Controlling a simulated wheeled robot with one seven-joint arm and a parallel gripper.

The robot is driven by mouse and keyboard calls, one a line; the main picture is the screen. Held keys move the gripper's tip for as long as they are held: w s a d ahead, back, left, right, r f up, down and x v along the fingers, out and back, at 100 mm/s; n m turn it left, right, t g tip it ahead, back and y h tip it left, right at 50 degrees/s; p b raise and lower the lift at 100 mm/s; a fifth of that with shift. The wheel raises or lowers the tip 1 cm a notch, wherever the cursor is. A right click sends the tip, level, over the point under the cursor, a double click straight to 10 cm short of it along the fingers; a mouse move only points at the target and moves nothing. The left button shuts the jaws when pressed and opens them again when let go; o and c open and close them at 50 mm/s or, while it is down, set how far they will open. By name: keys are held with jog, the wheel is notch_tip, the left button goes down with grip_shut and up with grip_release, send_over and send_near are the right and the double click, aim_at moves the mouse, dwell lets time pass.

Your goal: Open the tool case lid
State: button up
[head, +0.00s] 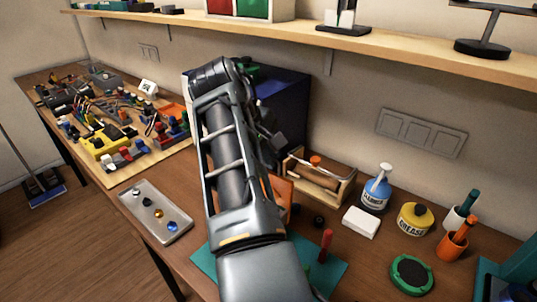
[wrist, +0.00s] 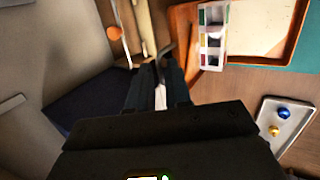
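My gripper (wrist: 158,84) shows in the wrist view with its two dark fingers apart and a narrow pale strip visible between them. An orange-rimmed case (wrist: 295,35) lies to the right of the fingertips, with a pale interior and a white compartment box (wrist: 213,42) in it. Its orange side (head: 284,194) shows in the head view, mostly hidden behind my arm. A dark blue box (head: 285,108) stands against the wall behind my arm; a dark blue surface (wrist: 85,105) shows left of the fingers. I cannot tell which is the tool case, or any lid's angle.
A wooden caddy (head: 343,192) stands right of my arm, near a cleaner bottle (head: 376,190), white block (head: 360,222) and grease tub (head: 413,219). A metal tray (head: 137,202) with small balls lies left. A shelf (head: 400,48) overhangs the bench.

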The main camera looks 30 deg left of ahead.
jog(key=shift+o, duration=1)
jog(key=shift+s, duration=0.1)
jog(key=s+a+r, duration=0.2)
jog(key=s, duration=0.5)
jog(key=s+a+r, duration=0.2)
jog(key=s, duration=0.4)
jog(key=shift+s, duration=0.4)
jog(key=shift+r, duration=0.1)
